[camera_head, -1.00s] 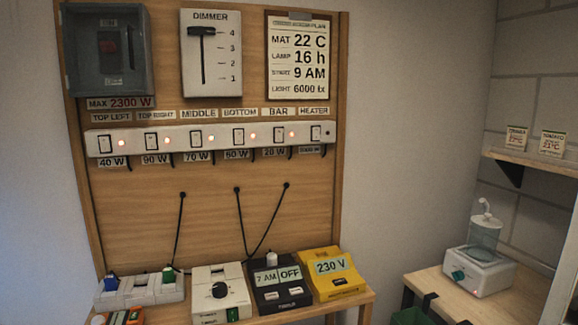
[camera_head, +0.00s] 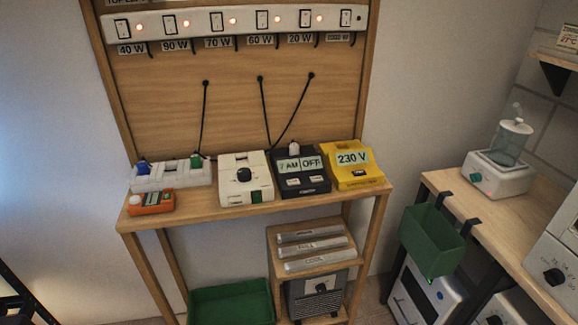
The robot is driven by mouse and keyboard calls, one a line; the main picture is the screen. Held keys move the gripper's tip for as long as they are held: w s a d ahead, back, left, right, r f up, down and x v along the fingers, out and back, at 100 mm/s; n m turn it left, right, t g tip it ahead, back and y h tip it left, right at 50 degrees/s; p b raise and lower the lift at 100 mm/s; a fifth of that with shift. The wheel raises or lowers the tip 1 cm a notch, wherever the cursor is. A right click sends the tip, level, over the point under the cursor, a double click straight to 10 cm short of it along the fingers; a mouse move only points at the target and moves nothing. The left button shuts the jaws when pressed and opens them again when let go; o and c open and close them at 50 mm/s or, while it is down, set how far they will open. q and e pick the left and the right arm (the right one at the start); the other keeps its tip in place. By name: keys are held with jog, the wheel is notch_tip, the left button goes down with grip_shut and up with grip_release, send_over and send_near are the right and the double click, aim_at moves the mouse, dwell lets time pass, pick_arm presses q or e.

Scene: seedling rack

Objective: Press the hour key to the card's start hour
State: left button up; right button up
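The black timer (camera_head: 301,187) stands on the wooden shelf of the panel, between a white dial unit and a yellow box. Its display (camera_head: 300,164) reads 7 AM and OFF. Two small pale keys (camera_head: 303,181) sit on its front below the display; their labels are too small to read. A white knob or plug tops the timer. The card with the start hour is out of the head view now. Neither of my grippers is in view.
The white dial unit (camera_head: 245,179), yellow 230 V box (camera_head: 352,166), white socket strip (camera_head: 171,175) and orange meter (camera_head: 151,202) share the shelf (camera_head: 215,212). Below are a green tray (camera_head: 232,302) and a heater. A green bin (camera_head: 431,241) hangs from the right-hand table.

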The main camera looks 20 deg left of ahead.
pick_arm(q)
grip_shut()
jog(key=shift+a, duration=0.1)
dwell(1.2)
